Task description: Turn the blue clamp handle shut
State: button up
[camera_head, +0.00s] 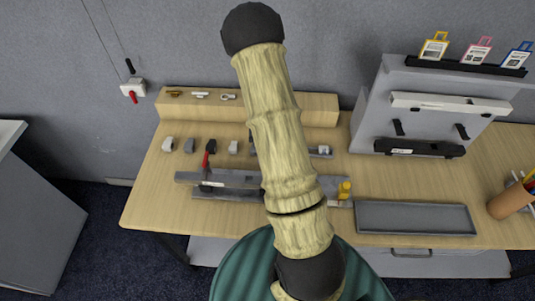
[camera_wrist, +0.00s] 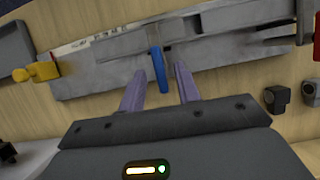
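The blue clamp handle (camera_wrist: 158,66) shows in the wrist view, attached at the grey metal rail (camera_wrist: 110,75) and pointing toward my gripper. My gripper (camera_wrist: 161,78) is open, with its two purple-grey fingers apart. The handle's lower end lies between the fingertips in the picture, with a gap visible on each side. I cannot tell how deep the fingers reach around it. In the head view my own arm covers the handle and my gripper, while part of the rail (camera_head: 235,193) shows.
A red-handled clamp (camera_head: 207,157) stands left on the rail, and a yellow one (camera_head: 344,190) on the right. Small grey blocks (camera_head: 189,145) line the table behind. A grey tray (camera_head: 415,217) lies right of the rail. A pen cup (camera_head: 510,202) stands at far right.

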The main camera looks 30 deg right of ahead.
jog(key=b+v, duration=0.3)
jog(key=v, duration=1.4)
jog(key=shift+r, duration=0.2)
jog(key=shift+w, duration=0.1)
jog(key=s+a+f+n+t+h, duration=0.2)
jog(key=s+a+n+t, duration=0.4)
jog(key=s+a, duration=0.7)
jog(key=a+f+n, duration=0.1)
jog(key=a, duration=0.2)
jog(key=shift+a+f+h, duration=0.15)
jog(key=shift+a+h, duration=0.05)
jog(key=shift+h, duration=0.1)
jog(key=shift+s, duration=0.1)
